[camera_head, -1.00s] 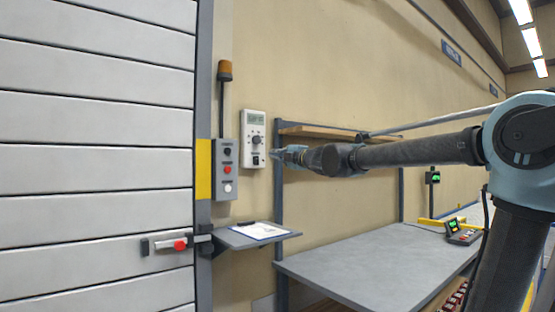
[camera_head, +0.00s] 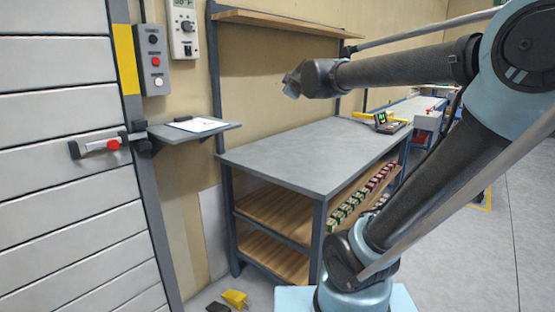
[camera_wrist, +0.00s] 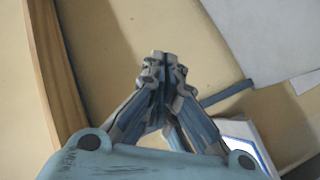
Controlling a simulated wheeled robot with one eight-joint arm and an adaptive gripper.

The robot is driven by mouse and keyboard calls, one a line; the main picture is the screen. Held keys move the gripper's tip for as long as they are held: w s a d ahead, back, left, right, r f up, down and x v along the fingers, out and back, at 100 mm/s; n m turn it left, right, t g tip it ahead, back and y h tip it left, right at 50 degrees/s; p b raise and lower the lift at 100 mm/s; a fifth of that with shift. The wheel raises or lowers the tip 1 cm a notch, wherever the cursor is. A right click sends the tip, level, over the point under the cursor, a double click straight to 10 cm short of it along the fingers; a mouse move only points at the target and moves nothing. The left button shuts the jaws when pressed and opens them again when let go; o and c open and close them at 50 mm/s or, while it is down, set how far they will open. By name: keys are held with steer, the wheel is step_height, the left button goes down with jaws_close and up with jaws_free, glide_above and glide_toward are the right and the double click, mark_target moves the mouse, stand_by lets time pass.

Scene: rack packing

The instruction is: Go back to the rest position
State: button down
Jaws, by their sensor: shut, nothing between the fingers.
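My gripper shows in the wrist view (camera_wrist: 160,75) with its two fingers together and nothing between them. Behind the fingers in that view are the beige wall (camera_wrist: 125,25) and a wooden shelf edge (camera_wrist: 52,70). In the head view my arm reaches left above the workbench (camera_head: 300,150). Its end is in front of the wall below the wooden shelf (camera_head: 280,22), clear of the bench top. The fingers themselves are hard to make out in the head view.
A wall control box (camera_head: 184,28), a button panel (camera_head: 152,60) and a small ledge with a clipboard (camera_head: 200,124) are left of the bench. A roller door (camera_head: 60,220) stands at far left. Boxes (camera_head: 345,208) fill part of the lower shelf. Floor at right is clear.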

steer(key=s+d+f+m+g+h, duration=0.2)
steer(key=s+d+f+m+g, duration=0.15)
steer(key=s+d+f, duration=0.45)
steer(key=s+d+f+m+g+h, duration=0.2)
steer(key=s+d+f+m, duration=0.25)
steer(key=f, duration=0.65)
steer(key=s+d+f+m+g+y, duration=0.1)
steer(key=s+f+m+g, duration=0.3)
steer(key=s+f, duration=1.4)
steer(key=s+d+g, duration=0.1)
steer(key=s+g, duration=0.2)
steer(key=shift+s+m+y, duration=0.25)
steer(key=shift+m+y, duration=0.15)
steer(key=shift+a, duration=0.15)
